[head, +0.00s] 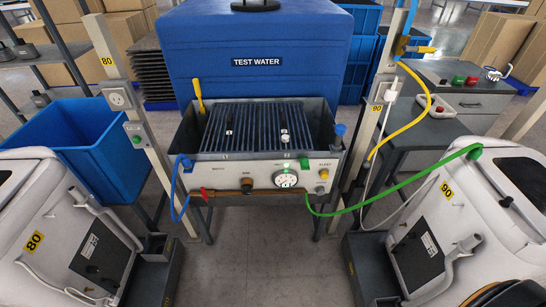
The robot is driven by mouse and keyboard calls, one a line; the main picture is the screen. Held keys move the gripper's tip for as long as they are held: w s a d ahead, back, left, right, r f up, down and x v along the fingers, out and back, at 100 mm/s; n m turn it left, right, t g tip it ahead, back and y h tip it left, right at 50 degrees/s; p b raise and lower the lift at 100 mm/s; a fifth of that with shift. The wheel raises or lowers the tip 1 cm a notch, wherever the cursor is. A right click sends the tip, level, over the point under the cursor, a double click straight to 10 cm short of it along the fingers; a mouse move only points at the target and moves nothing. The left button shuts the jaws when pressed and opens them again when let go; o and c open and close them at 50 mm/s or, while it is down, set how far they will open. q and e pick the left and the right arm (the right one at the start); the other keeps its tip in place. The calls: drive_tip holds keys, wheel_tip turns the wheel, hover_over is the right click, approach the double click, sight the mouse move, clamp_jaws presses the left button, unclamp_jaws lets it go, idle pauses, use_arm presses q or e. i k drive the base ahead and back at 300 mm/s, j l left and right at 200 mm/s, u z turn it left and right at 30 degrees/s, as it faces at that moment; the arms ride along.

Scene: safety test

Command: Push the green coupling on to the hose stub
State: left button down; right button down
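A green hose (400,186) runs from the right white machine (490,205) to the lower right of the grey test trough's front panel (240,176). A thick green end piece (474,152), which looks like the green coupling, is at the hose's upper end by the top edge of that machine. I cannot tell whether it is seated on a stub. I cannot pick out the hose stub with certainty. No gripper fingers show in the head view.
A blue hose (176,188) hangs at the trough's left and a yellow hose (418,118) at the right post (378,130). A second white machine (60,235) stands at left. A dark shape at bottom right may be my arm. The floor (265,265) between the machines is clear.

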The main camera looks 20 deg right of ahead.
sight(475, 153)
drive_tip(key=z, duration=3.55)
